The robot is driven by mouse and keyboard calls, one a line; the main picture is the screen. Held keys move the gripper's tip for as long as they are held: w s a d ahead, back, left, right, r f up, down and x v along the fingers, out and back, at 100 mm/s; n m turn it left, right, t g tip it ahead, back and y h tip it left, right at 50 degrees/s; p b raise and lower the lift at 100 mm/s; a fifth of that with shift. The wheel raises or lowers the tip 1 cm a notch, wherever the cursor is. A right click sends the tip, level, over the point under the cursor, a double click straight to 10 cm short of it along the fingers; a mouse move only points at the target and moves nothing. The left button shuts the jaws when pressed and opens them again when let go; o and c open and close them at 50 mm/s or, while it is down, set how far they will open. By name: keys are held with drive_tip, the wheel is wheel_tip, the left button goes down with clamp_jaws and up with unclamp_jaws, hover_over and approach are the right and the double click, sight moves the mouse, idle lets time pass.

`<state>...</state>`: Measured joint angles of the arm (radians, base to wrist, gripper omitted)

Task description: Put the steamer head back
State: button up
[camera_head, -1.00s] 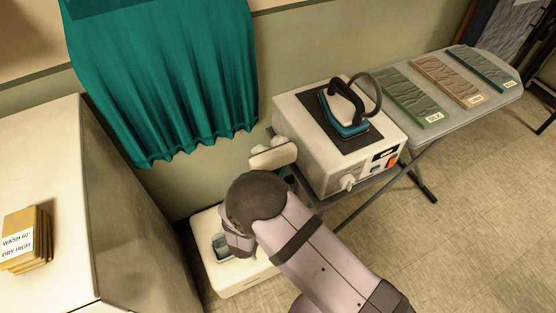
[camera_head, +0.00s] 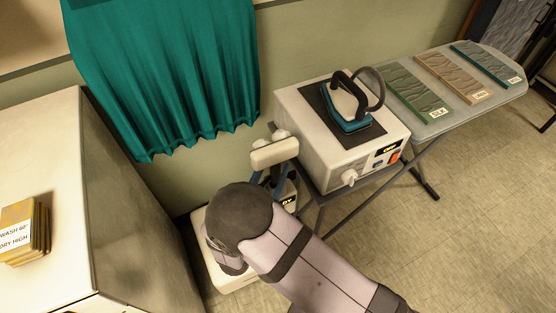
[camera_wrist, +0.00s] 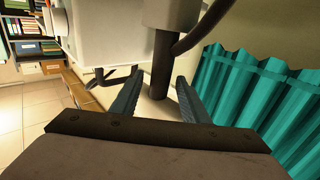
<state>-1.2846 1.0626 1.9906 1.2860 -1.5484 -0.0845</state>
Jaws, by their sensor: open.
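The white steamer head (camera_head: 275,152) is upright near the wall, left of the ironing station in the head view. In the wrist view its pale block (camera_wrist: 172,12) is at the top, with a dark upright handle or post (camera_wrist: 161,65) below; I cannot tell which. My gripper (camera_wrist: 160,77) is open, its two blue-grey fingers on either side of that dark part, with visible gaps. In the head view my gripper (camera_head: 272,173) is just below the steamer head. My wrist hides much of the white steamer base (camera_head: 231,281).
A dark hose (camera_wrist: 207,28) curves at the right of the post. The white ironing station (camera_head: 325,150) with an iron (camera_head: 347,108) stands close on the right. A teal curtain (camera_head: 165,80) hangs left. A white cabinet (camera_head: 45,150) bounds the left; floor is clear at right.

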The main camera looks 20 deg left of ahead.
drive_tip(key=s+b, duration=0.1)
drive_tip(key=s, duration=0.5)
drive_tip(key=shift+s, duration=0.3)
